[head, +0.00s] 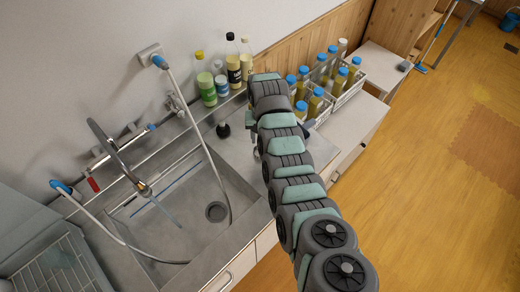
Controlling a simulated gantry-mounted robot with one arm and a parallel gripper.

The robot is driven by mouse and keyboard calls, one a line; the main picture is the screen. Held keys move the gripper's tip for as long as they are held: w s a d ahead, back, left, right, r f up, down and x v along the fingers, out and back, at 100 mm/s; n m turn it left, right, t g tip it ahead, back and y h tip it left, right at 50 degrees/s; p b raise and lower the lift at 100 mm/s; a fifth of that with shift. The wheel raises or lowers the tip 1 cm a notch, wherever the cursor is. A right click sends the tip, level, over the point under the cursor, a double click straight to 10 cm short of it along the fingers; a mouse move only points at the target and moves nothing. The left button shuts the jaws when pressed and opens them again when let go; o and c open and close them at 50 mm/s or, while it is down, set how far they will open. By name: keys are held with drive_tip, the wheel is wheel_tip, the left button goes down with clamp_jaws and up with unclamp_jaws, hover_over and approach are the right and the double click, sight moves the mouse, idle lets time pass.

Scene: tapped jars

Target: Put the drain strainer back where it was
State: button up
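A steel sink (172,208) is at the left, with a round dark drain (216,212) in its floor near the right side. I cannot tell whether a strainer sits in that drain. A small black round object (223,130) stands on the counter behind the sink; I cannot tell whether it is the strainer. My arm reaches from the bottom right up to the counter right of the sink. My gripper is hidden behind the arm, so its fingers and anything in them do not show clearly.
Bottles (206,88) stand along the wall behind the sink. White crates (348,94) of blue-capped bottles are right of my arm. A faucet (108,145) and looping hoses (205,150) hang over the sink. A dish rack (55,268) is at the lower left. The wooden floor at right is open.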

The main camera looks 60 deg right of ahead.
drive_tip(key=shift+w+d+f, duration=0.1)
drive_tip(key=shift+w+f, duration=0.1)
drive_tip(key=shift+f, duration=0.55)
drive_tip(key=shift+w+f, duration=0.15)
drive_tip(key=shift+f, duration=0.55)
drive_tip(key=shift+f+b, duration=0.5)
drive_tip(key=shift+f, duration=0.7)
drive_tip(key=shift+c, duration=0.2)
clamp_jaws()
